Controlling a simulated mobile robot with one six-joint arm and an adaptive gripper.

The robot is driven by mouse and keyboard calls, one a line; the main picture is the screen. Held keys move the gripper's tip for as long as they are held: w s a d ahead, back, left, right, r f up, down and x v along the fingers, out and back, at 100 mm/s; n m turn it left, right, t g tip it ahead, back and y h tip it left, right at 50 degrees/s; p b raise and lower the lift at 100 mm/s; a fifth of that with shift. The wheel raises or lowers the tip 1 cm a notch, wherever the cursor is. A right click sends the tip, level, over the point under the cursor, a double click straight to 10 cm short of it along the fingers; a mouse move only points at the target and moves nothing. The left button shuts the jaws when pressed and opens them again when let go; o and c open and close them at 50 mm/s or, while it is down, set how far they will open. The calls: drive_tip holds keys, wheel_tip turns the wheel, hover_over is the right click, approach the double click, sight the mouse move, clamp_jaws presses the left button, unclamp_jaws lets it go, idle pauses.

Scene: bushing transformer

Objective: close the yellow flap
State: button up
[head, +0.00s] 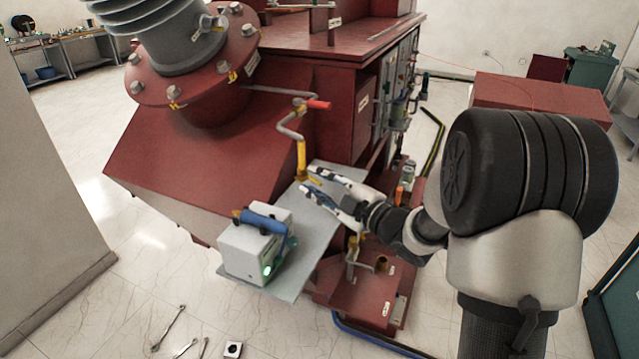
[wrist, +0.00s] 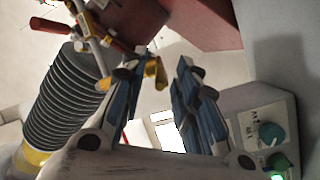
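A yellow part (head: 302,160), which looks like the flap, hangs upright at the lower end of a bent grey pipe on the red transformer (head: 200,160). My gripper (head: 309,179) comes in from the right, its fingertips close to the yellow part's lower end. In the wrist view, my gripper (wrist: 166,72) has its two blue-grey fingers apart, with an empty gap between them. A yellow piece (wrist: 158,72) shows beside the left fingertip, partly hidden by it. I cannot tell whether they touch.
A grey shelf (head: 318,232) lies under my gripper and carries a white box (head: 245,250) with a blue handle. A red lever (head: 319,104) is above on the pipe. Another yellow fitting (head: 352,245) stands below. Tools lie on the floor at lower left.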

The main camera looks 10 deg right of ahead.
drive_tip(key=shift+c, duration=0.4)
clamp_jaws()
